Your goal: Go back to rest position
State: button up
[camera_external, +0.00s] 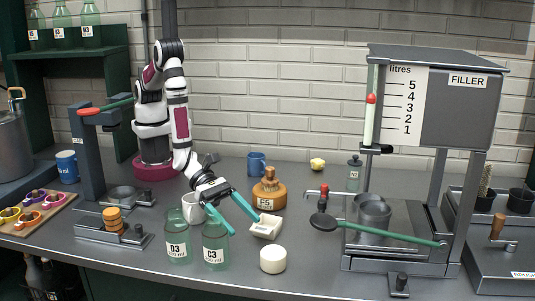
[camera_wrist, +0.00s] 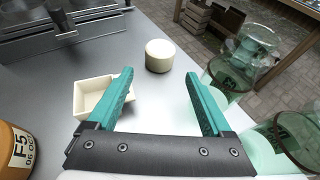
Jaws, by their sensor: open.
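My gripper (camera_external: 234,220) has teal fingers and is low over the middle of the bench. In the wrist view my gripper (camera_wrist: 165,95) has its fingers wide apart with nothing between them. A small white square dish (camera_external: 266,227) is beside the fingers; it also shows in the wrist view (camera_wrist: 95,95) by the left finger. A round cream tub (camera_external: 273,260) stands nearer the front edge, beyond the fingertips in the wrist view (camera_wrist: 160,55).
A brown jug (camera_external: 270,192) stands behind the dish. The filler (camera_external: 425,95) with its teal lever (camera_external: 390,233) stands at right. A press (camera_external: 88,150), a white mug (camera_external: 193,209) and orange discs (camera_external: 112,219) are at left. Above the bench, the space in the middle is free.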

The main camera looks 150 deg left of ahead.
jog(key=shift+s+m, duration=0.15)
jog(key=shift+m, duration=0.15)
jog(key=s+d+r+m+g+h, duration=0.35)
jog(key=s+r+m+g, duration=0.6)
jog(key=m, duration=1.15)
jog(key=s+a+r+m+g+y, duration=0.1)
jog(key=s+a+r+m+g, duration=0.1)
jog(key=s+m, duration=0.8)
jog(key=s+a+r+m+g+y, duration=0.1)
jog(key=s+r+m, duration=0.4)
jog(key=s+m, duration=0.5)
jog(key=s+a, duration=0.1)
jog(key=s, duration=0.7)
jog(key=shift+s+r+m+g, duration=0.2)
jog(key=shift+s+m+g, duration=0.15)
jog(key=shift+m, duration=0.05)
jog(key=shift+y, duration=0.25)
